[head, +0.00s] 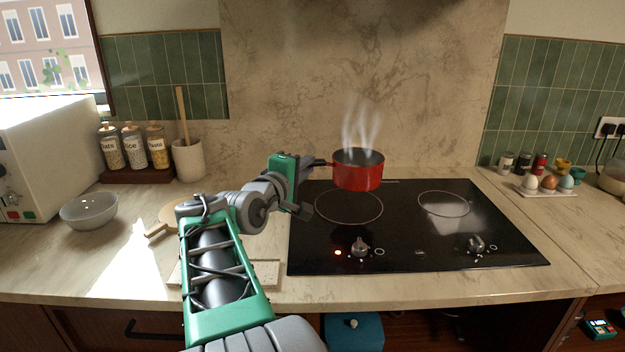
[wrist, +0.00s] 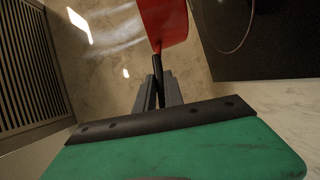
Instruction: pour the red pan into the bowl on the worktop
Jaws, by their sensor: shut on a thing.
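The red pan (head: 357,177) is over the back left of the black hob, upright or nearly so, with steam rising from it. It appears raised off the glass. My gripper (head: 319,163) is shut on the pan's dark handle, to the left of the pan. In the wrist view my gripper's fingers (wrist: 158,92) close around the handle, and part of the red pan (wrist: 164,22) shows beyond them. The pan's contents cannot be made out. The grey bowl (head: 89,211) stands on the worktop at the far left, in front of the microwave, well apart from my gripper. It looks empty.
The hob (head: 420,225) has a glowing red light by its left knob. A wooden board (head: 170,214) lies between bowl and hob, partly behind my arm. Jars (head: 133,148) and a utensil crock (head: 188,160) stand at the back left. An egg tray (head: 546,190) is at right.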

